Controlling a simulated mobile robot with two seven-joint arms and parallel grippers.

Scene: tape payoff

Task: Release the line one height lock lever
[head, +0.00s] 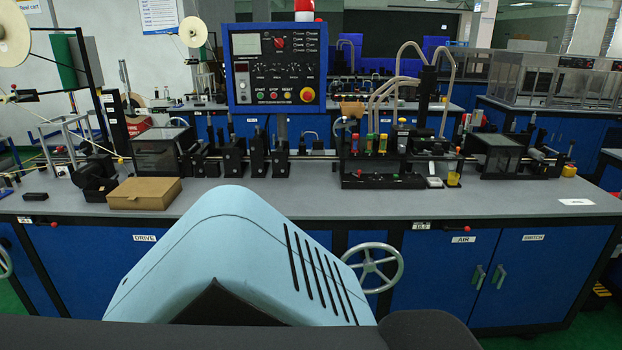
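I cannot tell for sure which part is the line one height lock lever. A small dark lever with a red knob (461,228) sits under the bench's front edge, right of a small white plate (421,226) with markings too small to read. A similar red-knobbed lever (47,223) sits under the edge at the far left. A grey spoked handwheel (373,268) stands out from the blue cabinet front between them. Neither of my grippers is in view; my own light blue body fills the lower middle and hides part of the cabinet front.
The grey bench (300,204) spans the view, with machinery along its back. A cardboard box (145,193) sits near its front left. A blue control panel (275,68) stands above it. Cabinet handles (489,277) stick out at lower right. The front right benchtop is mostly clear.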

